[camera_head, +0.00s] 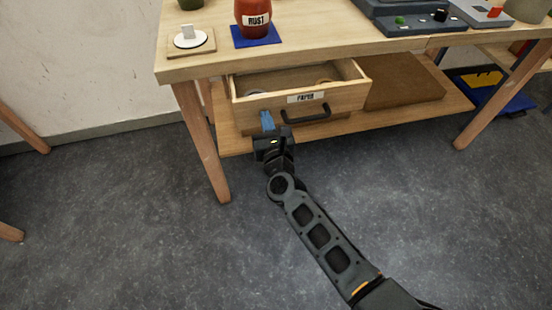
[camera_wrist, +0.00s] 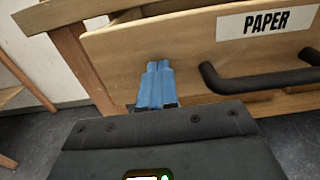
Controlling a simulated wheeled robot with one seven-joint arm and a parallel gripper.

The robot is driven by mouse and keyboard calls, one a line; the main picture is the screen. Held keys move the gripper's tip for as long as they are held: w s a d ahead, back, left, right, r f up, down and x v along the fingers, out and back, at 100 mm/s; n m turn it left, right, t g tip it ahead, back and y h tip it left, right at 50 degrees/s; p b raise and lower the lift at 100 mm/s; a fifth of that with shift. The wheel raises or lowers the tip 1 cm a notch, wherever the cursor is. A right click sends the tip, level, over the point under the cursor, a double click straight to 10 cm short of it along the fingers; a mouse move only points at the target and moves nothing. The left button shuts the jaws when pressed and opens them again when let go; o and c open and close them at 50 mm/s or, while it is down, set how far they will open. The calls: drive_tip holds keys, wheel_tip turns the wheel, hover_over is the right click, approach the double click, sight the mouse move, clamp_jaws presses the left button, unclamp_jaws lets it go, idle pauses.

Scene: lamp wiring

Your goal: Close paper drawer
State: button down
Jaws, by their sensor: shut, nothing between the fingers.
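The wooden paper drawer (camera_head: 350,97) is pulled open under the table, and its inside shows in the head view. Its front carries a white PAPER label (camera_wrist: 265,22) and a black bar handle (camera_head: 306,116). My gripper (camera_head: 267,120) is shut and empty, with its blue fingertips (camera_wrist: 158,70) side by side. They point at the drawer front, left of the handle and the label. They are at or very near the wood; I cannot tell whether they touch. In the wrist view the drawer front (camera_wrist: 190,50) fills much of the upper right.
The table top (camera_head: 330,50) overhangs the drawer and holds a red RUST jar (camera_head: 253,18) on a blue mat. A table leg (camera_head: 203,145) stands left of my gripper. A lower shelf (camera_head: 430,105) runs beside the drawer. The grey floor in front is clear.

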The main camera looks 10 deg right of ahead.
drive_tip(key=w+b, duration=0.6)
drive_tip(key=w, duration=0.6)
drive_tip(key=shift+f+b, duration=0.1)
drive_tip(key=shift+b, duration=0.2)
drive_tip(key=shift+w+r, duration=0.25)
drive_tip(key=shift+r, duration=0.1)
